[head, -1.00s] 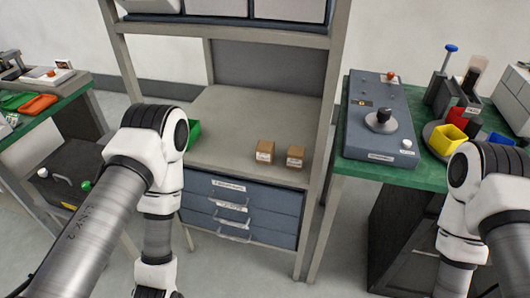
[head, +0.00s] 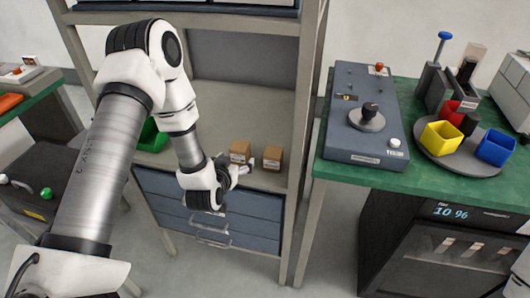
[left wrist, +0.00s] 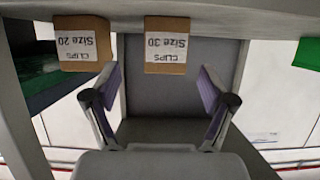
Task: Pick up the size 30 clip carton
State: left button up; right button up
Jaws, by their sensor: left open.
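The size 30 clip carton (left wrist: 166,46) is a small brown box with a white label, upside down in the left wrist view. It stands near the front edge of the rack shelf, and is the left of two cartons in the head view (head: 240,151). The size 20 carton (left wrist: 82,45) stands beside it, to its right in the head view (head: 272,158). My left gripper (left wrist: 158,76) is open and empty in front of the shelf. Its fingers point at the size 30 carton, which lies beyond the gap between them. My right gripper is out of view.
The grey shelf (head: 215,100) is clear behind the cartons, between the rack's posts. A green bin (head: 152,136) stands at its left. Blue drawers with handles (head: 255,222) lie below. A green bench (head: 440,185) at the right holds a grey control box and coloured cups.

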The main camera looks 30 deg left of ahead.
aim_at(237, 155)
pick_arm(q)
jog(key=shift+w+a, duration=0.2)
jog(key=shift+w, duration=0.15)
jog(key=x, duration=0.6)
jog(key=shift+w+a+f+p, duration=0.1)
jog(key=shift+a+p, duration=0.2)
jog(key=shift+p, duration=0.1)
jog(key=c, duration=1.3)
